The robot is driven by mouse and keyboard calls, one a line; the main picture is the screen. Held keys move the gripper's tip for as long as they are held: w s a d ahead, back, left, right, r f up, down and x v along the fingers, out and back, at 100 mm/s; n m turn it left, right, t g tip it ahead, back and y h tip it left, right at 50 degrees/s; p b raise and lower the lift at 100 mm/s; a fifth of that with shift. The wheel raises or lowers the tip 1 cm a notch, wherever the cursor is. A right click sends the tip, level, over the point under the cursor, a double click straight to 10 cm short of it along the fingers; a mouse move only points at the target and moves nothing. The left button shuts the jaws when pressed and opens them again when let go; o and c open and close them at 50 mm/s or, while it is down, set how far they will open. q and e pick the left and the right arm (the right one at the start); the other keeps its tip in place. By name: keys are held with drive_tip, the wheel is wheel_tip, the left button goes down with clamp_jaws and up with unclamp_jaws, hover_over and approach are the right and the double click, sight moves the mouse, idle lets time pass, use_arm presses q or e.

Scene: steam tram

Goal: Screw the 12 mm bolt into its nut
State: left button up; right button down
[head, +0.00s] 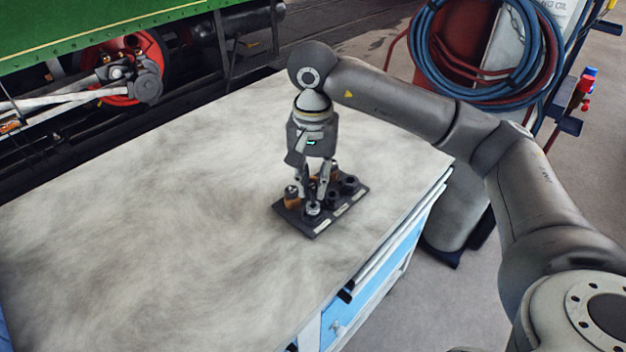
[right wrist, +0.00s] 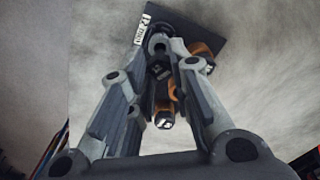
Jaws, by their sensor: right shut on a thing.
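My right gripper (head: 313,197) points down over the dark board (head: 283,207) on the bench. Its fingers are closed on a small grey piece (head: 313,209), which I take for the 12 mm bolt, at the front row of the board. In the right wrist view the fingertips (right wrist: 160,47) meet at the board edge beside a white label (right wrist: 145,27) that seems to read 12. The nut below is hidden, so how deep the bolt sits cannot be told. My left gripper is not in view.
Orange-brown pieces with dark tops (head: 291,196) stand on the board, close to the fingers. Dark round pieces (head: 350,185) stand to the right. The pale bench top (head: 150,220) is otherwise clear. Hoses (head: 487,55) hang beyond the bench.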

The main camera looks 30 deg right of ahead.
drive_tip(key=shift+f+b, duration=0.4)
drive_tip(key=shift+b, duration=0.3)
idle(1.5)
drive_tip(key=shift+f, duration=0.15)
drive_tip(key=shift+f+b, duration=0.35)
drive_tip(key=shift+b, duration=0.15)
drive_tip(key=shift+f, duration=0.2)
idle(0.4)
drive_tip(key=shift+f+b, duration=0.25)
drive_tip(key=shift+b, duration=0.3)
drive_tip(key=shift+f, duration=0.1)
